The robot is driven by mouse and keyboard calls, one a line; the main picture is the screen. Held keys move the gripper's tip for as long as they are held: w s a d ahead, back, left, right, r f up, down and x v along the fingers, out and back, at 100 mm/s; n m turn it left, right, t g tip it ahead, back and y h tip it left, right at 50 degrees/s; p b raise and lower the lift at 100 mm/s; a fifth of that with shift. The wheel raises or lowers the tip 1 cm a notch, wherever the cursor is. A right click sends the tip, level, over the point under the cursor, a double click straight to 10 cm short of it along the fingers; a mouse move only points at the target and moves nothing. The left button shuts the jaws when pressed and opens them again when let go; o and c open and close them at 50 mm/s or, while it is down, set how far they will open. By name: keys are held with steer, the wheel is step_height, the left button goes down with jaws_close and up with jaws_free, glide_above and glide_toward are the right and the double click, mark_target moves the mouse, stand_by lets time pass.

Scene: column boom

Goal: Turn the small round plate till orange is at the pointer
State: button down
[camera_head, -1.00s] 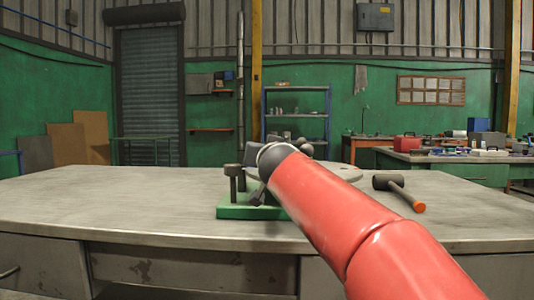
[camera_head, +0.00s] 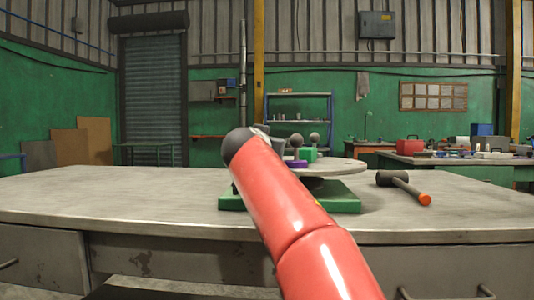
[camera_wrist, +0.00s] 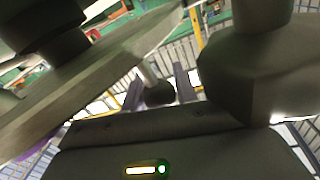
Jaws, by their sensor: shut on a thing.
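The round grey plate (camera_head: 345,164) sits level above a green base (camera_head: 345,198) on the bench, partly behind my red arm. A green block (camera_head: 308,154) and a purple piece (camera_head: 296,163) show on the plate. Dark ball knobs (camera_head: 314,138) stand at it. In the wrist view, my gripper (camera_wrist: 158,90) is shut on a dark ball knob (camera_wrist: 158,96) at the end of a pale rod, beside the plate's edge (camera_wrist: 100,85). In the head view, my arm hides most of the gripper. I cannot make out an orange mark or the pointer.
A mallet (camera_head: 392,180) with an orange handle end lies on the grey bench (camera_head: 120,200), right of the plate. The left of the bench is clear. A large dark rounded part (camera_wrist: 262,70) is close at the right of the wrist view.

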steer(key=shift+w+a+m+g+h+p, duration=0.1)
steer(key=shift+w+m+g+h+p, duration=0.2)
steer(key=shift+h, duration=0.35)
steer(key=shift+w+a+m+h+p, duration=0.1)
steer(key=shift+w+m+h, duration=0.3)
steer(key=shift+h, duration=0.25)
steer(key=c, duration=1.1)
jaws_free()
steer(key=shift+s, duration=0.1)
steer(key=b+v, duration=0.3)
steer(key=v, duration=0.4)
steer(key=shift+s, duration=0.4)
